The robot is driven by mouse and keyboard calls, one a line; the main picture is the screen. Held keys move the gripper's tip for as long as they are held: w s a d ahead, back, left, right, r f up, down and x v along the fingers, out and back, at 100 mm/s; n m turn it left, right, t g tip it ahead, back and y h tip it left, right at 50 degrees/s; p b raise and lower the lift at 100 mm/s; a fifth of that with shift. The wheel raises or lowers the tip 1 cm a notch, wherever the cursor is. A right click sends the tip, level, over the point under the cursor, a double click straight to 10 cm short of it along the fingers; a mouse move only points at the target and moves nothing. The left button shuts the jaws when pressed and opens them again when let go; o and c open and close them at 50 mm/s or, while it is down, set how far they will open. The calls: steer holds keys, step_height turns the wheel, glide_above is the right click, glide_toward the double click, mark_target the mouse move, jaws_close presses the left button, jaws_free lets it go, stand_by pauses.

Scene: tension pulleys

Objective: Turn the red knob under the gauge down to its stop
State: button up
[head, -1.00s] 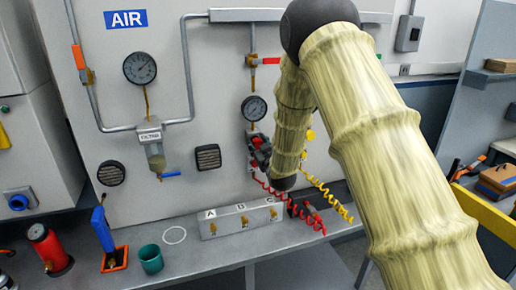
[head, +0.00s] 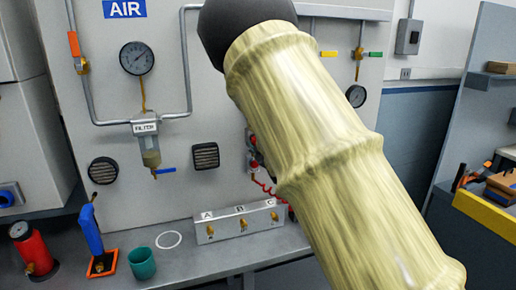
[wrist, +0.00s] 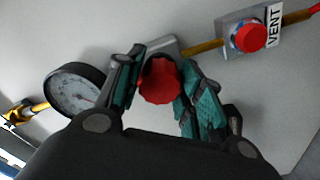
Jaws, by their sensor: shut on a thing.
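In the wrist view, the red knob (wrist: 160,82) sits between the two teal-padded fingers of my gripper (wrist: 162,70), which is shut on it. The gauge (wrist: 75,90) with a white face is just left of the knob and shows tilted in this view. In the head view, my arm hides this gauge, the knob and most of my gripper. The stop cannot be made out.
A red vent button (wrist: 250,37) beside a VENT label is right of the knob. In the head view, the filter (head: 149,150), a large gauge (head: 137,58) and the A-B-C block (head: 240,222) are left of my arm. Another gauge (head: 356,95) is to the right.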

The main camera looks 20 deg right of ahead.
stand_by(0.3)
steer(key=o, duration=1)
steer(key=s, duration=1.2)
steer(key=shift+d, duration=0.25)
